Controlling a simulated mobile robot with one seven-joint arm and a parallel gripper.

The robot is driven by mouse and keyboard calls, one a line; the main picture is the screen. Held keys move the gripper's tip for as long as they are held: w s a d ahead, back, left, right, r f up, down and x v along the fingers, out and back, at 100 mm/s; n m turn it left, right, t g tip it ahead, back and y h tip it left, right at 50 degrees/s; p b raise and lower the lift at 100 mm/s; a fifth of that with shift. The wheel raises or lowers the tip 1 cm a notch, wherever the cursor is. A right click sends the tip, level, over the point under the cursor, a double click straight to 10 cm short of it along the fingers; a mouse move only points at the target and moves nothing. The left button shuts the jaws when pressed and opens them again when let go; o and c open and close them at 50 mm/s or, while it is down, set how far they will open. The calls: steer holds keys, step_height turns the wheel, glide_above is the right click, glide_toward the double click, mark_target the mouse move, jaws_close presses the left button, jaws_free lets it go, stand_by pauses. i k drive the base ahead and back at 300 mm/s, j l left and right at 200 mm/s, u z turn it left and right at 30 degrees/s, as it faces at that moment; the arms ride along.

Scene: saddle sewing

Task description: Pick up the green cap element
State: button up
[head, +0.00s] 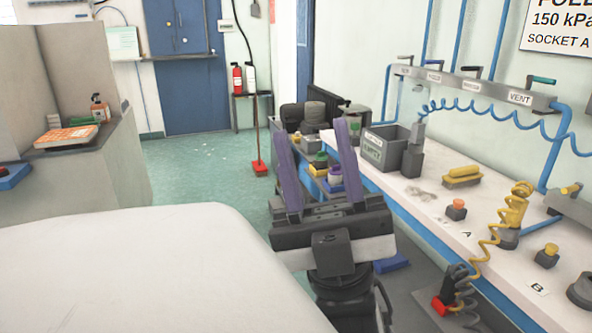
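My gripper (315,140) is in the middle of the head view, its two purple fingers spread wide apart and pointing away from me. It is open, with nothing held between the fingers. A small green piece (321,158) shows between the fingers, farther back, among small parts at the far end of the bench. It may be the green cap element, but it is too small to tell. My right finger and wrist hide part of that area.
The white bench (440,215) on the right carries a grey bin (384,150), a yellow-handled brush (462,177), orange buttons and coiled hoses. A green lever (541,80) is on the vent pipe. A fire extinguisher (237,80) stands at the back.

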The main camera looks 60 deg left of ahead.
mark_target(321, 159)
steer(key=u, duration=1.65)
